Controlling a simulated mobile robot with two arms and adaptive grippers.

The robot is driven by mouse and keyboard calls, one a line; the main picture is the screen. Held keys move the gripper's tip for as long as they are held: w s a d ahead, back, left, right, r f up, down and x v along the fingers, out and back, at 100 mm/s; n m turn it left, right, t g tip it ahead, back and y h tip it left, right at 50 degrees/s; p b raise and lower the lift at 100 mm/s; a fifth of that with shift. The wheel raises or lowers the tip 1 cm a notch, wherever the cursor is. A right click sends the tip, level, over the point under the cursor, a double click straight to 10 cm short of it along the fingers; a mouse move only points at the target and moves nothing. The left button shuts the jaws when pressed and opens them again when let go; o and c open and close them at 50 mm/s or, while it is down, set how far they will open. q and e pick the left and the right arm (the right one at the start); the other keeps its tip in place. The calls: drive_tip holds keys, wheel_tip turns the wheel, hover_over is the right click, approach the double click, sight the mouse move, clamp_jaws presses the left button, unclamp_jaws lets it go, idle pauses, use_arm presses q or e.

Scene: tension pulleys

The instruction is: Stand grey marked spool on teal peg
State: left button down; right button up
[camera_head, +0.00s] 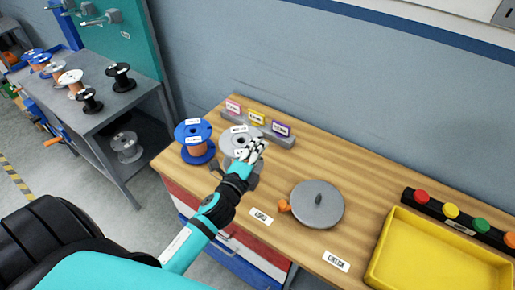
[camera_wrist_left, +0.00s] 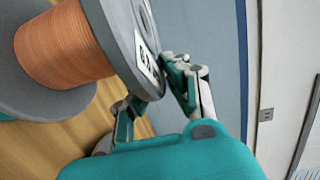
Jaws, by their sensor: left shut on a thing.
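The grey marked spool (camera_head: 238,133) is on the wooden bench, with white labels on its upper flange. In the left wrist view it is large and close (camera_wrist_left: 118,28), wound with orange wire. My left gripper (camera_head: 256,150) is shut on the flange rim, with one finger on each side; the fingers also show in the wrist view (camera_wrist_left: 158,84). Whether the spool touches the bench is unclear. A teal panel (camera_head: 137,52) at the upper left carries grey pegs (camera_head: 88,9); I see no clearly teal peg. My right gripper is not in view.
A blue spool (camera_head: 194,130) stands close left of the grey one. A block with coloured tags (camera_head: 270,132) is behind. A round grey plate (camera_head: 318,205) and a yellow tray (camera_head: 435,262) lie right. More spools (camera_head: 70,78) stand on a grey shelf (camera_head: 118,105).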

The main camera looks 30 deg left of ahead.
sight(258, 170)
use_arm(q)
drive_tip(key=shift+f, duration=0.1)
idle(0.3)
drive_tip(key=shift+f+b, duration=1.25)
drive_tip(key=shift+f, duration=0.1)
drive_tip(key=shift+f, duration=0.2)
idle(0.5)
drive_tip(key=shift+f+b, duration=1.1)
drive_tip(key=shift+f, duration=0.2)
drive_tip(key=shift+f, duration=0.1)
idle(0.5)
drive_tip(key=shift+f+b, duration=0.6)
drive_tip(key=shift+f, duration=0.2)
